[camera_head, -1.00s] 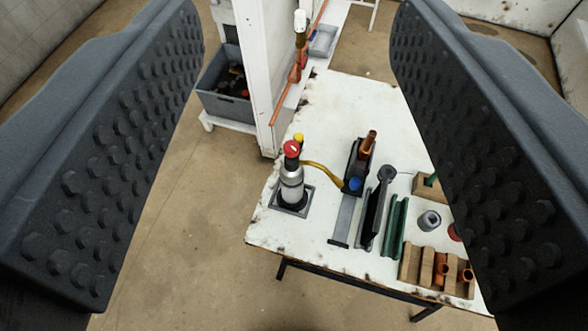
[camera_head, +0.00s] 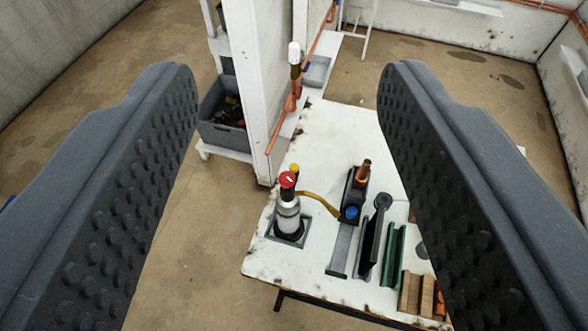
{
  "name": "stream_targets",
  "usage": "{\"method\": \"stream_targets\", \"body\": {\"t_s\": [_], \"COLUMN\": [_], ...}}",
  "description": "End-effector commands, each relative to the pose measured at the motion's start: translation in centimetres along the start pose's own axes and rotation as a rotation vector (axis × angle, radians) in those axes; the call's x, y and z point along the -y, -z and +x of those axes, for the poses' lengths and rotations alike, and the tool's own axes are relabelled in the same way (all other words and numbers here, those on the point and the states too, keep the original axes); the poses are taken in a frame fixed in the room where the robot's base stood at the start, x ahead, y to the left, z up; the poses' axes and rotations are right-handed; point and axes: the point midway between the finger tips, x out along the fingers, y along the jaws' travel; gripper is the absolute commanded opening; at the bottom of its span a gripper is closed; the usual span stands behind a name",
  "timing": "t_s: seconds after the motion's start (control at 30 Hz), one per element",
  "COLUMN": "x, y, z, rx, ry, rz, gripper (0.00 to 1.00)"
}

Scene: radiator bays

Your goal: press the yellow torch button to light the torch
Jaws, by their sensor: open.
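My gripper (camera_head: 290,95) is open, its two dark studded fingers wide apart at the left and right of the view, with nothing between them. Beyond and below them, on a white worktable (camera_head: 310,255), a grey torch cylinder (camera_head: 288,213) stands upright in a square base with a red cap (camera_head: 288,180) on top. A small yellow button (camera_head: 294,168) shows just behind the red cap, partly hidden by it. A yellow hose (camera_head: 322,202) runs right from the cylinder to a dark holder with a blue knob (camera_head: 351,212) and a copper-coloured piece. My gripper touches none of these.
Dark and green rails (camera_head: 393,255) and a wooden block with copper pieces (camera_head: 415,293) lie right of the torch, partly behind my right finger. A white post (camera_head: 252,90) with a copper pipe stands behind the table. A grey crate (camera_head: 222,115) is left of it. The floor at left is clear.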

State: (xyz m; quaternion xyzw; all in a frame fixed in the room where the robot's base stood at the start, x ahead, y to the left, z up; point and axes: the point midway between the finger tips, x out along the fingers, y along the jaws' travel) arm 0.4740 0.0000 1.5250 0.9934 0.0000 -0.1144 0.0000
Motion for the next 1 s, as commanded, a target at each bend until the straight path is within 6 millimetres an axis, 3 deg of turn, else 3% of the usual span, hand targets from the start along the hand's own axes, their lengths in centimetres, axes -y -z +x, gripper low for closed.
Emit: {"method": "stream_targets", "body": {"t_s": [0.4, 0.57, 0.6, 1.0], "x": [0.0, 0.0, 0.0, 0.0], "y": [0.01, 0.0, 0.0, 0.0], "z": [-0.01, 0.0, 0.0, 0.0], "rx": [0.0, 0.0, 0.0, 0.0], "ry": [0.0, 0.0, 0.0, 0.0], "rz": [0.0, 0.0, 0.0, 0.0], "gripper": [0.49, 0.05, 0.0, 0.0]}}
